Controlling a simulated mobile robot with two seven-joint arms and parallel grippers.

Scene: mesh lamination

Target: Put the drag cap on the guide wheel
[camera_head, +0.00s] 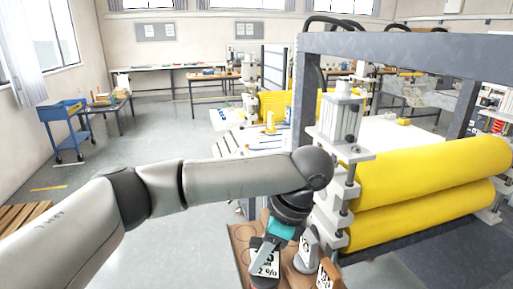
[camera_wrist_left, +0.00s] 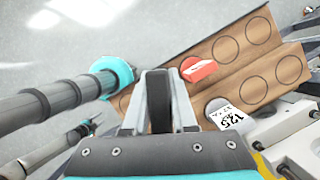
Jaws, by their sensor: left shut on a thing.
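My left gripper (camera_head: 266,262) is over a brown board at the bottom centre of the head view. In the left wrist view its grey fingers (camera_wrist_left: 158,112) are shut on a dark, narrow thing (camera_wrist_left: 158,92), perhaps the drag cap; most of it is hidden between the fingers. I cannot pick out the guide wheel with certainty in either view. A laminating machine (camera_head: 345,210) with a grey frame and yellow rollers stands just to the right of the gripper. My right gripper is not clearly shown.
The brown board (camera_wrist_left: 215,82) has several round outlines. A red-orange piece (camera_wrist_left: 198,69) and a piece with a white label (camera_wrist_left: 228,117) are on it. In the head view, yellow rollers (camera_head: 425,175) fill the right side. The floor to the left is open.

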